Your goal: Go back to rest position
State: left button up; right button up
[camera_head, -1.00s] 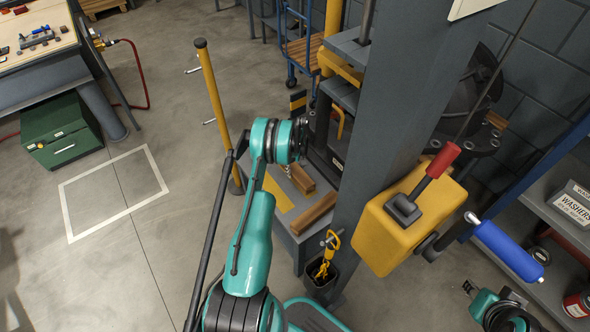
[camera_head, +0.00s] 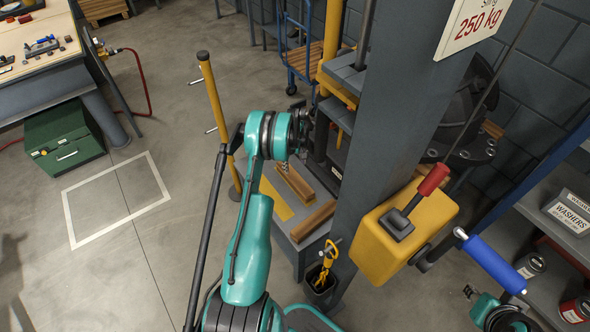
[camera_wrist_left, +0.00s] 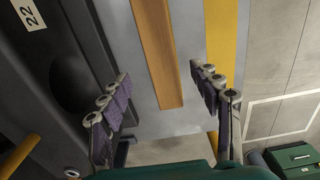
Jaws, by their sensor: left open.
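My left gripper (camera_head: 306,126) is at the end of my teal arm, in front of the press-like frame in the head view; its fingers are small and partly hidden there. In the left wrist view the two fingers (camera_wrist_left: 160,76) stand wide apart with nothing between them. Beyond them lies a wooden block (camera_wrist_left: 158,50) on a grey surface, apart from the fingers. A part of my right arm (camera_head: 497,310) shows at the lower right; a small dark end beside it is too unclear to read.
A grey column (camera_head: 385,110) and a yellow box with a red-handled lever (camera_head: 405,232) stand right of my left arm. A yellow post (camera_head: 215,110) stands left of it. Wooden blocks (camera_head: 294,184) lie on the low base. Floor at left is open, near a green chest (camera_head: 65,138).

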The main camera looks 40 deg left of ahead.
pick_arm(q)
notch_tip(320, 180, up, 2)
jog(key=shift+r, duration=0.2)
dwell(0.5)
